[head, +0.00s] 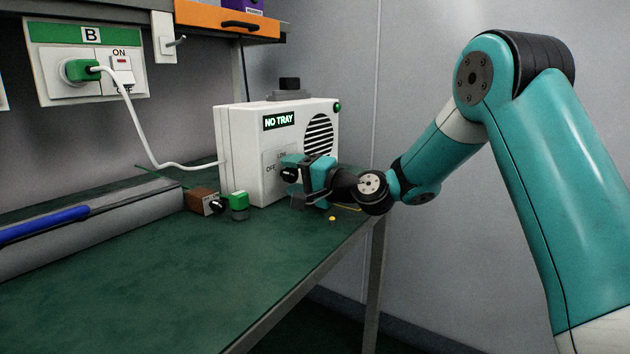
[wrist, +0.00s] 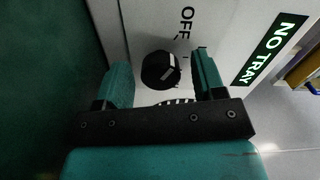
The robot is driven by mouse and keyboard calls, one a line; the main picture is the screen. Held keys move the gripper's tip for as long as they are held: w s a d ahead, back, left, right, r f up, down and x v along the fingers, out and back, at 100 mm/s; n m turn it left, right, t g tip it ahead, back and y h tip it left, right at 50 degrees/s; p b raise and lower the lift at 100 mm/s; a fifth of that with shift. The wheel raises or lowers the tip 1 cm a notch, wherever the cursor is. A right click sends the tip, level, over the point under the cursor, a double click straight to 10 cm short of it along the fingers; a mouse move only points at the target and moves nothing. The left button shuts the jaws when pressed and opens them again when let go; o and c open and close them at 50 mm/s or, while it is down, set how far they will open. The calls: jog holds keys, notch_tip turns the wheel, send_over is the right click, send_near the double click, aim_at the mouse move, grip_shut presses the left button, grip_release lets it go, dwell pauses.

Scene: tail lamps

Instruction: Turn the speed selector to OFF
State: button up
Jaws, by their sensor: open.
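The speed selector is a round black knob (wrist: 161,71) with a white mark on the front panel of a white box (head: 243,150). In the wrist view the word OFF is printed beside it, turned sideways; the mark slants and I cannot tell for sure which setting it points to. In the head view OFF shows left of the knob, and my gripper partly covers the panel. My gripper (head: 296,172) is open in front of the panel. Its two fingers stand on either side of the knob in the wrist view, with gaps between.
The box shows a lit NO TRAY sign (head: 282,121) and a round grille. A green-topped block (head: 239,205) and a brown block (head: 201,201) stand left of the box on the green bench (head: 150,265). A small yellow piece (head: 332,218) lies near the bench edge.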

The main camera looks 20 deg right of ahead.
jog(key=b+v, duration=0.1)
jog(key=v, duration=1.5)
jog(key=shift+s+d+r, duration=0.1)
jog(key=shift+s+d, duration=0.2)
jog(key=shift+s, duration=0.2)
